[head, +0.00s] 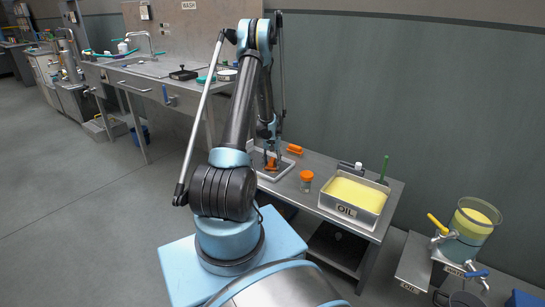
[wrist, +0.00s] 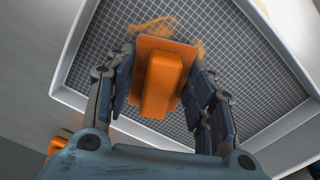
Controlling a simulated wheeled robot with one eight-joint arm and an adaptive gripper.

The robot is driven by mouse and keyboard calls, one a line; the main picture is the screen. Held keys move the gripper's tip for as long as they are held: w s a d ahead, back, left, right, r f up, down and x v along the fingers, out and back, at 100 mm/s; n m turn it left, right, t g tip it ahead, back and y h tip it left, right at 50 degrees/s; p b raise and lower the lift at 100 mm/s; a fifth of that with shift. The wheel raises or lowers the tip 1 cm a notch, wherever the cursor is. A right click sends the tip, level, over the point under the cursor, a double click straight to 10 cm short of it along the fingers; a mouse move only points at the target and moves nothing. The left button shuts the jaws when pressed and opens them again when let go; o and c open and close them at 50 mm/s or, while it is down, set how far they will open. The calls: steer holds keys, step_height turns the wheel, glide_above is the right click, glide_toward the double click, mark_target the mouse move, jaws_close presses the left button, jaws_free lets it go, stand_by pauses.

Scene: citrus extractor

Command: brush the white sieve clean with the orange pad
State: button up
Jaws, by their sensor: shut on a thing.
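The white sieve (head: 284,173) lies on the steel table below my arm. In the wrist view, its white frame (wrist: 78,45) surrounds a grey mesh. The orange pad (wrist: 163,82), a flat plate with a raised grip block, is between the fingers of my gripper (wrist: 160,95), which is shut on it. The pad is over the mesh; I cannot tell whether it touches. Orange-brown residue (wrist: 152,27) lies on the mesh beside the pad's far edge and right corner. The mesh under the pad is hidden. In the head view, my gripper (head: 271,160) is small and partly hidden by my arm.
An orange object (head: 294,149) lies behind the sieve. An orange-lidded jar (head: 306,181) stands to its right, then a tray of yellow oil (head: 354,194) with a green-handled tool (head: 384,168) behind it. A wash sink (head: 150,68) is at the left back.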

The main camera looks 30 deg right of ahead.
mark_target(268, 167)
steer(key=shift+f, duration=0.25)
steer(key=shift+s+a+r, duration=0.15)
steer(key=shift+s+r, duration=0.1)
steer(key=shift+r, duration=0.05)
steer(key=shift+a+f, duration=0.25)
steer(key=shift+a, duration=0.05)
steer(key=shift+a+r, duration=0.1)
steer(key=shift+a, duration=0.2)
steer(key=shift+s+a, duration=0.2)
steer(key=shift+a, duration=0.2)
steer(key=shift+s+a+r, duration=0.2)
steer(key=shift+a+r, duration=0.05)
steer(key=shift+a, duration=0.3)
step_height(268, 167, up, 3)
steer(key=shift+r, duration=0.15)
steer(key=shift+d+r, duration=0.15)
steer(key=shift+r, duration=1.8)
